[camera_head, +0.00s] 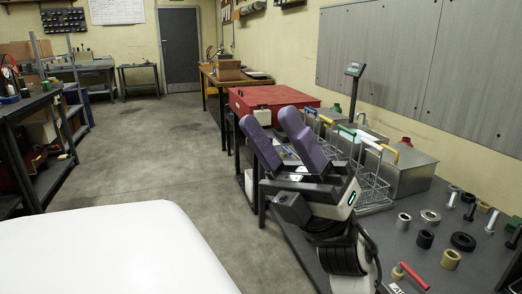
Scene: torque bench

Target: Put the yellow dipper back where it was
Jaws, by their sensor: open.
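My gripper (270,118) has two purple fingers spread apart, with nothing seen between them. It is above the near left side of the dark bench, in front of the wire baskets and metal tanks. A yellow hooked handle (387,149), likely the yellow dipper's, shows by the nearest metal tank (412,172), to the right of my gripper and apart from it. Its lower part is hard to make out among the wire baskets (373,190). Other handles in blue, green, white and orange-yellow stand in the row behind, partly hidden by my gripper.
A red box (272,98) stands behind the row. A scale display (354,69) rises on a post near the wall. Several nuts, bolts and rings, with a red-handled tool (414,276), lie at the bench's right. Open floor (150,150) is to the left.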

